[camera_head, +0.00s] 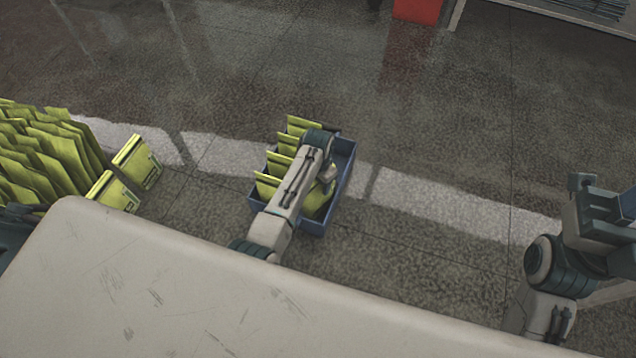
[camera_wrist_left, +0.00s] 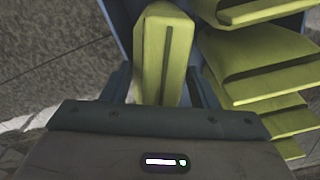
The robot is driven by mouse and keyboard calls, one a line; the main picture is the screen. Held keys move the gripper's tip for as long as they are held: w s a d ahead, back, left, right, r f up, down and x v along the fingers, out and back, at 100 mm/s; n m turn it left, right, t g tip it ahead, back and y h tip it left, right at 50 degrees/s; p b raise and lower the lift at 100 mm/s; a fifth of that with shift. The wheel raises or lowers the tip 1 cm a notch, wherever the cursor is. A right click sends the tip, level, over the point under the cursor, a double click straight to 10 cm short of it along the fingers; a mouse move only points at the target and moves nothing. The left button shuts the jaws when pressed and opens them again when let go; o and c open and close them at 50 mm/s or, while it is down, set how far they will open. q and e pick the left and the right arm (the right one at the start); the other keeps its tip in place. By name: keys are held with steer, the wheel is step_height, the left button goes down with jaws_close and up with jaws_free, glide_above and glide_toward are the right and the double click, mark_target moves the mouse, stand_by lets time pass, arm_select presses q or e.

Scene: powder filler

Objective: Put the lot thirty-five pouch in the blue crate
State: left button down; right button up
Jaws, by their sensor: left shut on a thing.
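The blue crate (camera_head: 346,160) stands on the floor in the head view, with several yellow-green pouches (camera_head: 268,185) leaning along its left side. My left arm reaches over it, and my left gripper (camera_head: 326,186) is low at its right part. In the left wrist view, my left gripper (camera_wrist_left: 160,88) is shut on a yellow-green pouch (camera_wrist_left: 164,45), held upright between the fingers within the crate's walls (camera_wrist_left: 122,22). Whether the pouch touches the crate floor is hidden. No lot number is legible. My right gripper (camera_head: 598,205) is at the right edge, away from the crate, its fingers unclear.
A row of yellow-green pouches (camera_head: 45,150) stands at the far left, with two labelled pouches (camera_head: 138,162) beside it. The floor right of the crate is clear. A red object (camera_head: 418,10) is at the top.

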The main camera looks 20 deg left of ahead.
arm_select(q)
steer(key=shift+r, duration=0.15)
steer(key=shift+f, duration=0.6)
steer(key=c, duration=0.8)
jaws_free()
